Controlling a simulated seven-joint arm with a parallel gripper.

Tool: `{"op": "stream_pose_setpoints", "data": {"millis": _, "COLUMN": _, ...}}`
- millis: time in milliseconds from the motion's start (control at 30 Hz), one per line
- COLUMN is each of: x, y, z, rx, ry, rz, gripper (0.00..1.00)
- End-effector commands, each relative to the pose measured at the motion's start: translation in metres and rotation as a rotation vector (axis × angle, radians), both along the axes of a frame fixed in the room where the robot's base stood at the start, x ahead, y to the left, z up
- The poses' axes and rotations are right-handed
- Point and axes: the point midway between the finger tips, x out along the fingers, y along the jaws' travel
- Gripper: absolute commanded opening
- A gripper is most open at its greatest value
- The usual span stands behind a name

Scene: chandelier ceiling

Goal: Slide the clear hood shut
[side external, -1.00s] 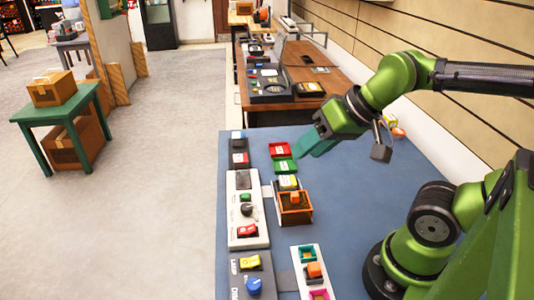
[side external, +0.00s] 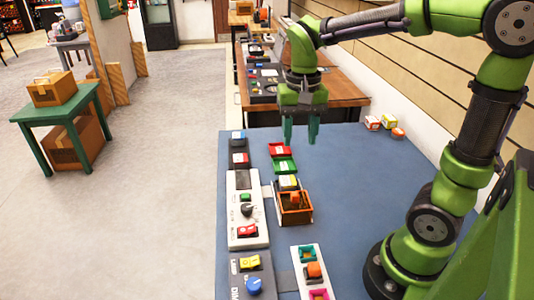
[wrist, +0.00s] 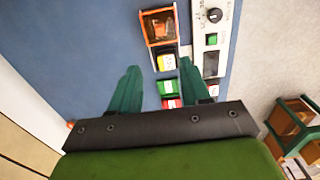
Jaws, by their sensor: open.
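An orange-edged box (side external: 295,216) with see-through dark sides stands on the blue table; it looks like the clear hood. An orange block (side external: 295,197) shows at its top.
A white control panel (side external: 246,208) runs along the left. A panel with coloured squares (side external: 313,271) is in front. Small boxes (side external: 380,122) lie at the back right. The table's right middle is clear.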

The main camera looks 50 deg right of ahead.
Motion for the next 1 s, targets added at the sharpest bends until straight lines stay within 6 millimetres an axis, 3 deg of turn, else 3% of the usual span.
{"op": "stream_pose_setpoints", "data": {"millis": 600, "x": -0.001, "y": 0.000, "z": -0.125, "rx": 0.001, "ry": 0.004, "rz": 0.004, "gripper": 0.47}}
{"op": "stream_pose_setpoints", "data": {"millis": 800, "x": -0.001, "y": 0.000, "z": -0.152, "rx": 0.001, "ry": 0.001, "rz": 0.003, "gripper": 0.47}}
{"op": "stream_pose_setpoints", "data": {"millis": 1000, "x": -0.001, "y": 0.001, "z": -0.162, "rx": 0.001, "ry": -0.001, "rz": 0.004, "gripper": 0.47}}
